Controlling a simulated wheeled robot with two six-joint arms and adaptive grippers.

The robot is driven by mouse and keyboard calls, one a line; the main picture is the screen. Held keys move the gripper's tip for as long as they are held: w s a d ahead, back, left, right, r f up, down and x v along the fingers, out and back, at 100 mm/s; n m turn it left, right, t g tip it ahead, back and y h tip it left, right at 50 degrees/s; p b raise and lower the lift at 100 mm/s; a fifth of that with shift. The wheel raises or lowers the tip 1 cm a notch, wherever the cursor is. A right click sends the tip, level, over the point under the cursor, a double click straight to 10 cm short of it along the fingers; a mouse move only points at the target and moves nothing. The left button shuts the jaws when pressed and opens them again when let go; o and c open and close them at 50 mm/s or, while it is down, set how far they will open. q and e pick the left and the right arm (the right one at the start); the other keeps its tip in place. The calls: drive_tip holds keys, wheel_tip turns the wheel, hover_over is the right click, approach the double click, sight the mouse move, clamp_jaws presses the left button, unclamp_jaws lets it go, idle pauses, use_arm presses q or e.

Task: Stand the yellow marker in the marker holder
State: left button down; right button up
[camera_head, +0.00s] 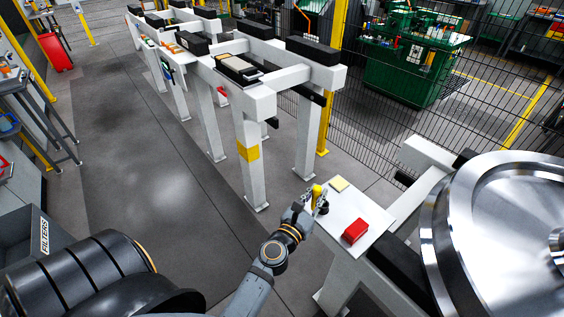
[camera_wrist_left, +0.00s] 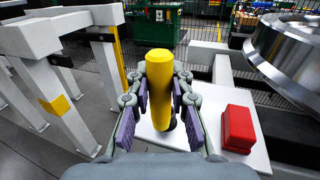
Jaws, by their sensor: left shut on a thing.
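The yellow marker (camera_head: 317,193) is in my left gripper (camera_head: 312,203), above the near left part of a small white table (camera_head: 350,205). In the left wrist view the yellow marker (camera_wrist_left: 158,75) stands between the purple finger pads of the left gripper (camera_wrist_left: 158,98), which is shut on it. It is roughly upright, with a slight tilt in that view. A small dark round thing (camera_head: 323,208), perhaps the marker holder, sits just beside the gripper. It is mostly hidden behind the marker and fingers in the wrist view. My right gripper is not in view.
A large shiny rail wheel (camera_head: 500,225) stands at the right. A white frame (camera_head: 248,105) stands at the left, and a wire fence runs behind.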

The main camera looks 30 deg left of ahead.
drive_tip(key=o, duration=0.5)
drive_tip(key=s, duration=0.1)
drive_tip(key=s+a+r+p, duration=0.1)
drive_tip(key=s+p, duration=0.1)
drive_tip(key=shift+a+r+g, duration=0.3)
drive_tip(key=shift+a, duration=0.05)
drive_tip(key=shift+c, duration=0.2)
use_arm(q)
drive_tip(key=w+r+m+h+p, duration=0.1)
drive_tip(key=w+r+h, duration=0.1)
drive_tip(key=w, duration=0.4)
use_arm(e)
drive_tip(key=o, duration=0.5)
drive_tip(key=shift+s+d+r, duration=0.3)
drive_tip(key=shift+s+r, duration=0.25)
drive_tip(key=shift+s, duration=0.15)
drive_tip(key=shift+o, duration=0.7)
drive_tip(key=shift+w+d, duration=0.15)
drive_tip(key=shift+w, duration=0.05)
use_arm(q)
drive_tip(key=f+b, duration=0.5)
drive_tip(key=shift+w+d, duration=0.1)
drive_tip(key=shift+d, duration=0.3)
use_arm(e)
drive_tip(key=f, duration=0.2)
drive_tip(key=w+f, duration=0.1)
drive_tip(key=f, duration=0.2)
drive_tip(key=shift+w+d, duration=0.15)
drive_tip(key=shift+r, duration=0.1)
